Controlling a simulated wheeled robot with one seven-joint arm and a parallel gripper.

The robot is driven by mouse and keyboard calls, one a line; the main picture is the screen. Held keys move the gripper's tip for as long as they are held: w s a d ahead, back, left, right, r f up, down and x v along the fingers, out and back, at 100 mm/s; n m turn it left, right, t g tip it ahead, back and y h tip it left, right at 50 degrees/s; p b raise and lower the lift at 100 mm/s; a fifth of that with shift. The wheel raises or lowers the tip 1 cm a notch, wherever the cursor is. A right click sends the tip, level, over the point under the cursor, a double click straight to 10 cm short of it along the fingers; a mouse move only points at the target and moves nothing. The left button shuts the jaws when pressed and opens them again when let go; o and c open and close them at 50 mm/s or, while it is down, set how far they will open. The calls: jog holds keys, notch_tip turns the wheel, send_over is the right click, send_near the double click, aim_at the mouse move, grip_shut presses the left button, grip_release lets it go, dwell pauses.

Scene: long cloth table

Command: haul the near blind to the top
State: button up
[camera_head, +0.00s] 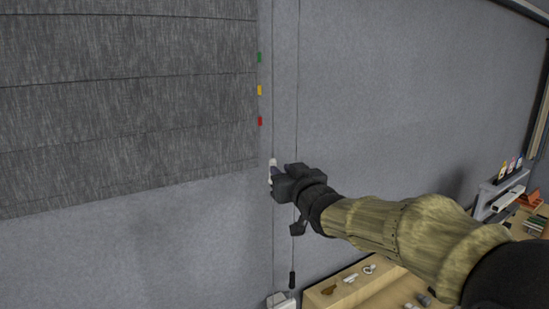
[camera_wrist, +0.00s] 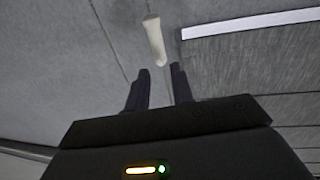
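The dark grey blind (camera_head: 125,95) hangs on the wall at the left of the head view, with its lower edge slanting across the picture. Its slats also show at the right of the wrist view (camera_wrist: 255,60). A white pull (camera_head: 272,163) hangs on a thin cord just right of the blind. My gripper (camera_head: 277,180) is beside this pull and partly covers it. In the wrist view my gripper (camera_wrist: 160,70) has its fingers apart, and the white pull (camera_wrist: 154,38) lies just ahead of the fingertips, its near end in line with the gap. I see no grip on it.
Green (camera_head: 259,57), yellow (camera_head: 259,90) and red (camera_head: 260,121) marks line the blind's right edge. A second cord runs close by, with a black pull (camera_head: 292,279) low down. A wooden tray (camera_head: 325,298) with small items and a grey rack (camera_head: 497,195) stand at lower right.

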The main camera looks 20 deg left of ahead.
aim_at(274, 163)
jog(key=p+x, duration=0.2)
jog(key=x, duration=0.4)
jog(key=shift+a+r+p, duration=0.1)
jog(key=shift+p, duration=0.25)
jog(key=shift+w+a, duration=0.25)
jog(key=shift+w, duration=0.05)
jog(key=shift+c, duration=0.2)
